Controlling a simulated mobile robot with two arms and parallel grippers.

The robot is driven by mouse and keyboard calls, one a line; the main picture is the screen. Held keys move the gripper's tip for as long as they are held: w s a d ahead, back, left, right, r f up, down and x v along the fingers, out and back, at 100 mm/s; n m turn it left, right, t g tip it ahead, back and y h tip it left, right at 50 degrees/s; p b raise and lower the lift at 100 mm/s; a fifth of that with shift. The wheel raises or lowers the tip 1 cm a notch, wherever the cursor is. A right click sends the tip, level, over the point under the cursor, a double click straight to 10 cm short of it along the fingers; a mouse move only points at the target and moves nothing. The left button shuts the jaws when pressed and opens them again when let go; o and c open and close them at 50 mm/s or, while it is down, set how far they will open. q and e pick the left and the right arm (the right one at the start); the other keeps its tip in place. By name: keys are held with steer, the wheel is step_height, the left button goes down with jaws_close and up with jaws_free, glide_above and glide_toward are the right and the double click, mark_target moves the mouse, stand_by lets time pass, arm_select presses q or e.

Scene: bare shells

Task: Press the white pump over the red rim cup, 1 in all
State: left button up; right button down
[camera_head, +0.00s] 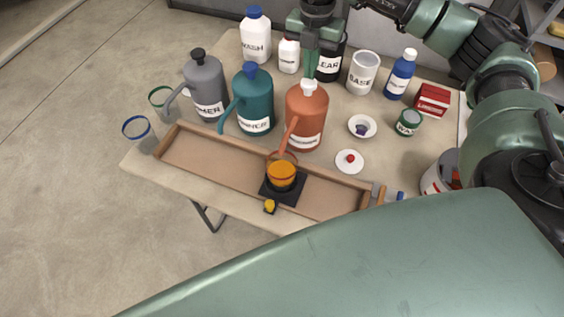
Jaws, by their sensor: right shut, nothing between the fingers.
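The orange-red jug (305,126) stands on the table with a white pump (308,88) on top. Its spout reaches down and forward to the red rim cup (283,157). This cup seems clear, with orange-yellow contents (281,176), and stands at a black stand (291,194) in the wooden tray. My right gripper (310,76) points down, shut and empty, right over the white pump. Whether the fingertips touch the pump I cannot tell. My left gripper is not in view.
A teal jug (252,104) with a blue pump and a grey jug (206,91) with a black pump stand left. Blue rim (136,127) and green rim (160,96) cups are at the left edge. The wooden tray (215,164) runs along the front. Bottles crowd the back.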

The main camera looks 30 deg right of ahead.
steer(key=shift+r, duration=0.15)
step_height(320, 180, up, 6)
steer(key=p, duration=0.4)
stand_by(0.4)
steer(key=shift+f, duration=0.2)
